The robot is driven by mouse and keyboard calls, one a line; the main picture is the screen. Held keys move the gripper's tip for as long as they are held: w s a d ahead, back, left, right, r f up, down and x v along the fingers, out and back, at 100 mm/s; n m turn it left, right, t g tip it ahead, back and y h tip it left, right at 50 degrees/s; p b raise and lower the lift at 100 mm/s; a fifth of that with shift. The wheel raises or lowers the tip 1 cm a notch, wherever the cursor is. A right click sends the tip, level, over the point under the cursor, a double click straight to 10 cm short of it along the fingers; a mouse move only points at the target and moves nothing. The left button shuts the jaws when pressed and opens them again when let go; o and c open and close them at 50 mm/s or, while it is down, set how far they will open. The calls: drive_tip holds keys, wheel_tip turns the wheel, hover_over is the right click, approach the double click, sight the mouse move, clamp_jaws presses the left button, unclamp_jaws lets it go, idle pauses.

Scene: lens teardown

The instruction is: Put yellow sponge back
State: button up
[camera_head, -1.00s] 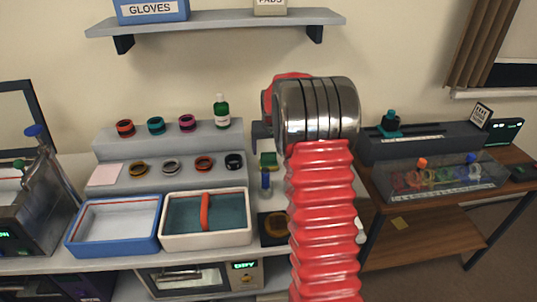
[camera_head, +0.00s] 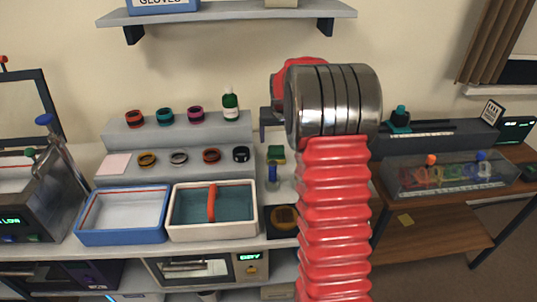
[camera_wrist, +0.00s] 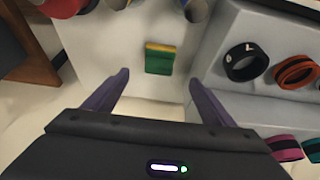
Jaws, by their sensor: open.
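A small sponge-like block, green with a yellow layer, lies flat on the pale counter in the wrist view (camera_wrist: 159,62). It also shows in the head view (camera_head: 276,153), left of my arm. My gripper (camera_wrist: 159,80) is open and empty, its two purple fingers spread on either side of the block's near end, apart from it. In the head view my gripper is a dark shape left of the metal wrist, partly hidden by it.
Coloured rings stand on the grey stepped rack (camera_head: 125,133) beside the block. A blue tray (camera_head: 80,238) and a white tray (camera_head: 172,237) sit in front. A blue-topped item (camera_head: 272,177) stands near the block. A clear box (camera_head: 450,183) is on the wooden table.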

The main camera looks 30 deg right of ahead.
drive_tip(key=s+a+r+n, duration=0.1)
drive_tip(key=s+a+r, duration=0.6)
drive_tip(key=a, duration=0.2)
drive_tip(key=s+a+r+n, duration=0.1)
drive_tip(key=s+a+r, duration=0.5)
drive_tip(key=a, duration=0.4)
drive_tip(key=s+a+n, duration=0.1)
drive_tip(key=s+a, duration=0.3)
drive_tip(key=s, duration=0.3)
drive_tip(key=s+a+n+t+y, duration=0.1)
drive_tip(key=s+a, duration=0.3)
drive_tip(key=s, duration=0.3)
drive_tip(key=s+a+f+n+y, duration=0.1)
drive_tip(key=s+a, duration=0.3)
drive_tip(key=s, duration=0.3)
drive_tip(key=shift+s+t, duration=0.3)
